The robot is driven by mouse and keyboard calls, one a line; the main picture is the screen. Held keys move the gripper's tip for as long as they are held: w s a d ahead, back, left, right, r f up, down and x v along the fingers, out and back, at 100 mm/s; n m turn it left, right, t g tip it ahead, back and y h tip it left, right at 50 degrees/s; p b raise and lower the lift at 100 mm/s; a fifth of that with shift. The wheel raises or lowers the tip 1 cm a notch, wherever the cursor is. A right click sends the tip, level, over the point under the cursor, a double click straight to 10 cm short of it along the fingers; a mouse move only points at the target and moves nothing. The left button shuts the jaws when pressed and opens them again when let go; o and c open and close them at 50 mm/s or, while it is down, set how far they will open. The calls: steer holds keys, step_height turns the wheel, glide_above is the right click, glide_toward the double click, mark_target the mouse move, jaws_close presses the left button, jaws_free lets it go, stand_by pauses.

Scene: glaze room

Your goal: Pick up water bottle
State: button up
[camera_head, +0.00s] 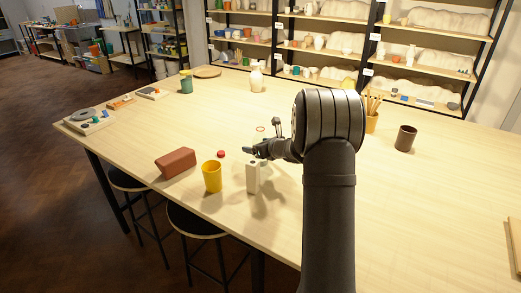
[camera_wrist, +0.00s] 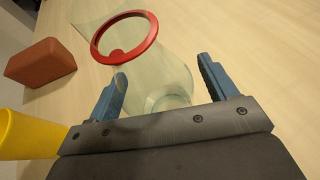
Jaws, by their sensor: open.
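A clear, see-through vessel (camera_wrist: 178,72) with a red ring (camera_wrist: 152,30) shows in the wrist view; it looks like the water bottle. My gripper (camera_head: 252,150) is low over the table. In the wrist view my gripper (camera_wrist: 162,75) is open, with the lower part of the clear vessel seen between its blue fingers. I cannot tell whether they touch it.
A brown cup (camera_head: 405,138) and a brush pot (camera_head: 371,121) are right. The table's middle left is clear.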

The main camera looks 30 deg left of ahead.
mark_target(258, 135)
steer(key=shift+c, duration=0.2)
steer(key=c, duration=1.2)
steer(key=shift+o, duration=0.2)
steer(key=shift+r, duration=0.15)
steer(key=shift+r, duration=1.1)
step_height(258, 135, up, 2)
steer(key=w+d+r, duration=0.1)
steer(key=d+r, duration=0.5)
steer(key=d, duration=0.5)
steer(key=shift+w+d+r, duration=0.25)
steer(key=shift+w+r, duration=0.05)
steer(key=shift+w, duration=0.05)
